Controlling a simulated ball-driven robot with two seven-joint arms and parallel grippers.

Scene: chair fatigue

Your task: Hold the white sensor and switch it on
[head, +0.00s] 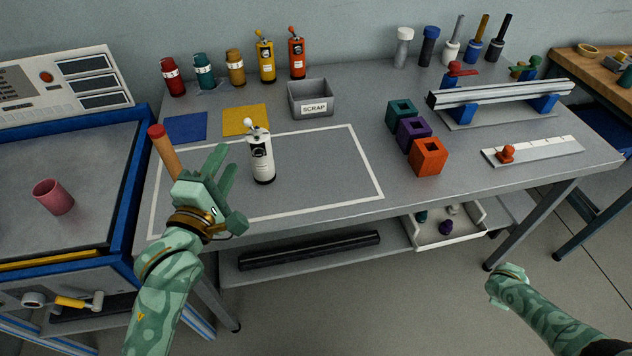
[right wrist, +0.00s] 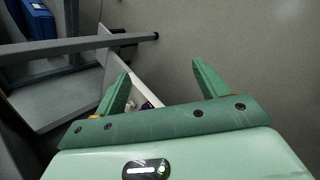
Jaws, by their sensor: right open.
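The white sensor (head: 262,160) stands upright on the grey table, inside the white outlined rectangle. My right gripper (right wrist: 160,85) is open and empty, low in front of the table on the right. In the head view, only its arm end shows clearly.
An orange-brown rod with a red end (head: 165,150) rises behind my left gripper; its lower part is hidden. Yellow and orange levered bottles (head: 266,60) stand at the back beside a grey SCRAP bin (head: 310,98). Coloured blocks (head: 428,157) sit right. The outlined area right of the sensor is clear.

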